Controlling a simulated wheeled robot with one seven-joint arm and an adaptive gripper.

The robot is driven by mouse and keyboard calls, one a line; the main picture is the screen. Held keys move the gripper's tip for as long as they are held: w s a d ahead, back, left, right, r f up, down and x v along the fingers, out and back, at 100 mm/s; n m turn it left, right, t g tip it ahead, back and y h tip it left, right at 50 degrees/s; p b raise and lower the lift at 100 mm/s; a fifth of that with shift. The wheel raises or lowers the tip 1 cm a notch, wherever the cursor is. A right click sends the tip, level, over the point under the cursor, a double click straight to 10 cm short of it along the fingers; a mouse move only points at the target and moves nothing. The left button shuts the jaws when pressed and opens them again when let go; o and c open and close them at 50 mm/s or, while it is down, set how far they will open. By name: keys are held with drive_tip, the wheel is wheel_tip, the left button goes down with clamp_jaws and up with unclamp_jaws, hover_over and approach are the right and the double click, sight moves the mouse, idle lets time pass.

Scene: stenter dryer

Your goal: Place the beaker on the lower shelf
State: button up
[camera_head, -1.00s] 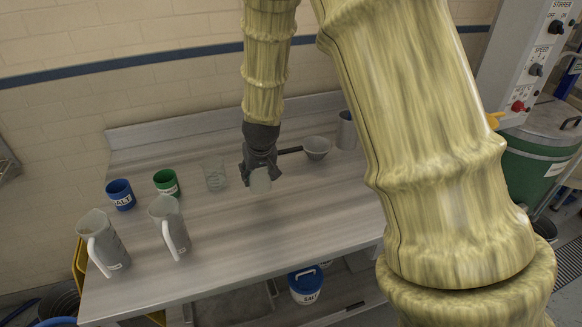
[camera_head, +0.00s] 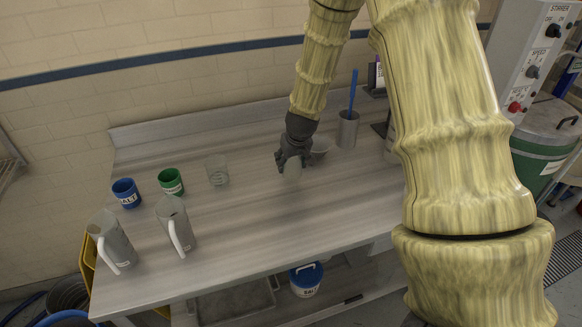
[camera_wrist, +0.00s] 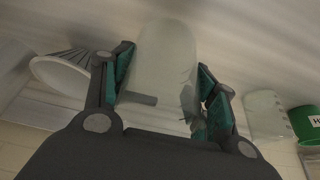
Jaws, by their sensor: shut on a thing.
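My gripper (camera_head: 293,162) is above the right half of the worktop. In the wrist view, its fingers (camera_wrist: 160,95) are shut on a pale, translucent beaker (camera_wrist: 165,60) between the teal pads. The beaker (camera_head: 292,171) shows small below the fingers in the head view, partly hidden by them; I cannot tell if its base touches the worktop. The lower shelf (camera_head: 345,284) lies under the worktop (camera_head: 250,222) and is mostly hidden by it.
Another clear beaker (camera_head: 217,173), a green cup (camera_head: 170,181), a blue cup (camera_head: 126,193) and two jugs (camera_head: 176,225) stand to the left. A funnel-like bowl (camera_head: 320,149) and a metal cup (camera_head: 347,130) stand right. A salt bucket (camera_head: 305,283) and a tray (camera_head: 237,303) occupy the lower level.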

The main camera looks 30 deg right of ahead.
sight(291, 168)
drive_tip(key=shift+f+p, duration=0.55)
drive_tip(key=shift+f, duration=1.05)
drive_tip(key=o, duration=1.3)
drive_tip(key=shift+r, duration=0.15)
